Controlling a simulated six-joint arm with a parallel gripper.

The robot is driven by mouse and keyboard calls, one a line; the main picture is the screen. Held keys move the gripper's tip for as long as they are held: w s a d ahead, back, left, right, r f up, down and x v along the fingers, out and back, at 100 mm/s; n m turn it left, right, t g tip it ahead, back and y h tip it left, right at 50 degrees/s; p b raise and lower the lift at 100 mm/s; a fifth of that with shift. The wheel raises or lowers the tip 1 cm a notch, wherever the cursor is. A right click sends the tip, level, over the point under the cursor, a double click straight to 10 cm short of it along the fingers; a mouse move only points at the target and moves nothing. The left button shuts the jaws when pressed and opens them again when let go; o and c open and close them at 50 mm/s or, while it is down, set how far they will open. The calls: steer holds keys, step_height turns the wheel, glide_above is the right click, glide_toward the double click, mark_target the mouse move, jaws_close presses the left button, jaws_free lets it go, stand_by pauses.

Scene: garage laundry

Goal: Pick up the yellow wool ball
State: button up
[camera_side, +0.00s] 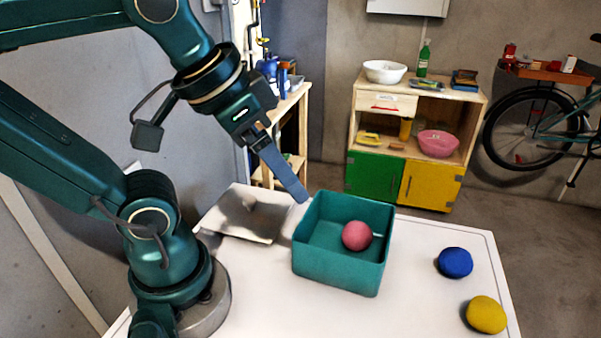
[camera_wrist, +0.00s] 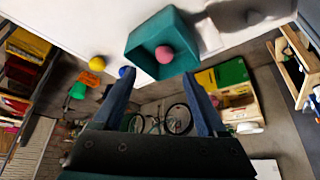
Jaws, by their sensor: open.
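The yellow wool ball (camera_side: 486,314) lies on the white table at its front right corner. In the wrist view the yellow ball (camera_wrist: 97,64) shows at the upper left, beyond my left finger. My gripper (camera_side: 298,192) is above the table, near the back left corner of a teal bin, well to the left of the yellow ball. In the wrist view my gripper (camera_wrist: 160,82) has its two blue fingers wide apart with nothing between them. In the side view the fingers overlap.
The teal bin (camera_side: 330,273) stands mid-table with a pink ball (camera_side: 357,236) inside. A blue ball (camera_side: 455,263) lies between the bin and the yellow ball. The white table (camera_side: 420,310) is bare around them. A cabinet (camera_side: 420,104) and bicycle (camera_side: 535,128) stand behind.

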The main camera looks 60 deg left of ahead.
steer(key=w+d+m+t+h, duration=0.1)
steer(key=w+d+m+t, duration=0.1)
steer(key=w+d+m, duration=0.5)
steer(key=m+t+h, duration=0.5)
steer(key=m, duration=2.5)
glide_above(474, 313)
steer(key=s+a, duration=0.2)
steer(key=s, duration=0.2)
step_height(474, 313, down, 18)
steer(key=shift+f, duration=0.1)
steer(key=shift+x, duration=2.6)
steer(key=c, duration=1.1)
steer(key=shift+c, duration=0.2)
